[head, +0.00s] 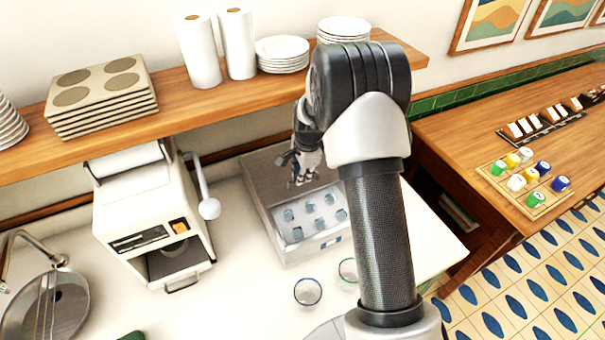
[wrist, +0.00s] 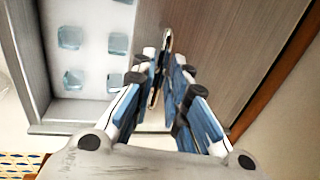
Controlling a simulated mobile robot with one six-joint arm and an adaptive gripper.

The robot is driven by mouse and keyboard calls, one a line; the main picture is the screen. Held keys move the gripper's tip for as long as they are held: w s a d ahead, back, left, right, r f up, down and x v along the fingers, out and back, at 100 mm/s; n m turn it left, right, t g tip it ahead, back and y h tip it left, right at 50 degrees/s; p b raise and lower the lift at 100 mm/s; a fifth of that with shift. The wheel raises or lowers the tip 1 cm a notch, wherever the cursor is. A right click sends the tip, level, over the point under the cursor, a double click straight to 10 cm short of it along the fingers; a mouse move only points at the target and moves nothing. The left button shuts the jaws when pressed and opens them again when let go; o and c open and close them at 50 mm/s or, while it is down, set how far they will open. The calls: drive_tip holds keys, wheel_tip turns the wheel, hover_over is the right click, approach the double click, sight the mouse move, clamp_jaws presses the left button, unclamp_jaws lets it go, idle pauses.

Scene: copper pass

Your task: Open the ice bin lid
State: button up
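The ice bin (head: 292,258) is a pale metal box on the white counter. Its front part is uncovered and shows several pale blue ice cubes, which also show at the upper left of the wrist view. The flat brushed-metal lid (head: 262,178) covers the rear part; in the wrist view the lid (wrist: 225,40) fills the right side. A thin upright handle (wrist: 167,38) stands on the lid. My gripper (head: 303,179) is over the lid. In the wrist view my gripper (wrist: 163,75) has its fingers close in on both sides of the handle, seemingly gripping it.
A white machine (head: 150,220) with a lever stands left of the bin. Two clear glasses stand in front, one at the left (head: 308,291) and one at the right (head: 348,270). A wooden shelf (head: 225,100) with plates and paper rolls runs above and behind.

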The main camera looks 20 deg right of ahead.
drive_tip(key=shift+o, duration=1.4)
wheel_tip(320, 180, up, 12)
drive_tip(key=s, duration=0.2)
drive_tip(key=shift+s, duration=0.2)
drive_tip(key=shift+f, duration=0.15)
drive_tip(key=s+a+r+n+t+b, duration=0.1)
drive_tip(key=s+a+r+n+b, duration=0.25)
drive_tip(key=s, duration=0.35)
drive_tip(key=s+a+r+n+b, duration=0.3)
drive_tip(key=s+a+n, duration=0.1)
drive_tip(key=s, duration=0.2)
drive_tip(key=s+a+f+n+b, duration=0.2)
drive_tip(key=s+n, duration=0.3)
drive_tip(key=s, duration=0.4)
drive_tip(key=s+a+f+n+t+b, duration=0.1)
drive_tip(key=s+a+f+n+b, duration=0.1)
drive_tip(key=s, duration=0.8)
drive_tip(key=f+n+b, duration=0.1)
drive_tip(key=n+b, duration=0.1)
drive_tip(key=n, duration=0.1)
drive_tip(key=shift+a+f, duration=0.15)
drive_tip(key=shift+f, duration=0.15)
